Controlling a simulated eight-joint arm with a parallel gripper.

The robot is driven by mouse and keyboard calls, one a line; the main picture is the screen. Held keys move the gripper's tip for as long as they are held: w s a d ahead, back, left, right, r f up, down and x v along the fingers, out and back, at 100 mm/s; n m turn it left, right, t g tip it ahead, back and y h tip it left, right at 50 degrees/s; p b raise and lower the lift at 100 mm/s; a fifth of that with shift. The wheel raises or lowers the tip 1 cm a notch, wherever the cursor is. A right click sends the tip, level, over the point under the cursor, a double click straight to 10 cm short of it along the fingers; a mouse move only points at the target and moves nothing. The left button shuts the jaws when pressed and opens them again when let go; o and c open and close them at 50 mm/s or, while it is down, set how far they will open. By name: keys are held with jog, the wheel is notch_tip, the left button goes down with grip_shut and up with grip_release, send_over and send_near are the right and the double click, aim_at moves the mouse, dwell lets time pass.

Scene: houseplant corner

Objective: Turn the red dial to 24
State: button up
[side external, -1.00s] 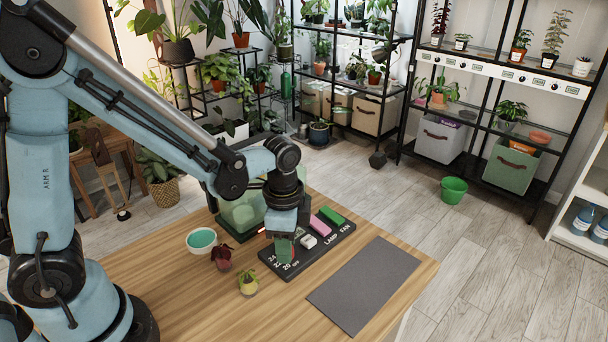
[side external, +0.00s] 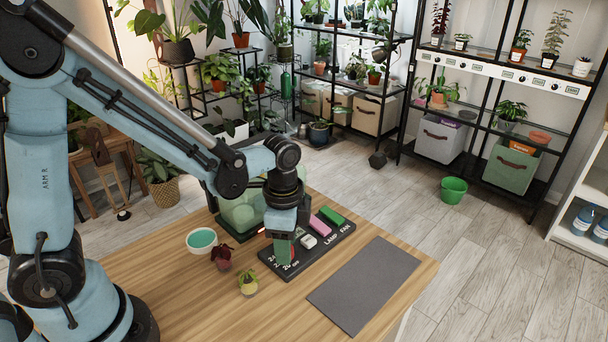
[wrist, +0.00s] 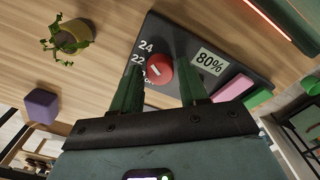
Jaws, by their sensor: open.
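The red dial (wrist: 158,73) sits on a black control panel (wrist: 165,30) between my two green fingers in the wrist view. A small white mark shows on it. The white numbers 24 and 22 stand to its left, and a lower number is partly hidden by a finger. My gripper (wrist: 160,68) is open, with a finger on either side of the dial; I cannot tell whether they touch it. In the side external view my gripper (side external: 283,262) is low over the panel's left end and mostly hides the dial.
A grey mat (side external: 363,285) lies right.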

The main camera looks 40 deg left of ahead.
notch_tip(320, 180, up, 12)
dwell(0.6)
jog(key=s+a+n+t, duration=0.4)
jog(key=n+t, duration=0.3)
jog(key=n, duration=0.3)
jog(key=shift+s+a+f+n, duration=0.15)
jog(key=shift+a+f+n, duration=0.15)
jog(key=shift+a, duration=0.35)
dwell(0.5)
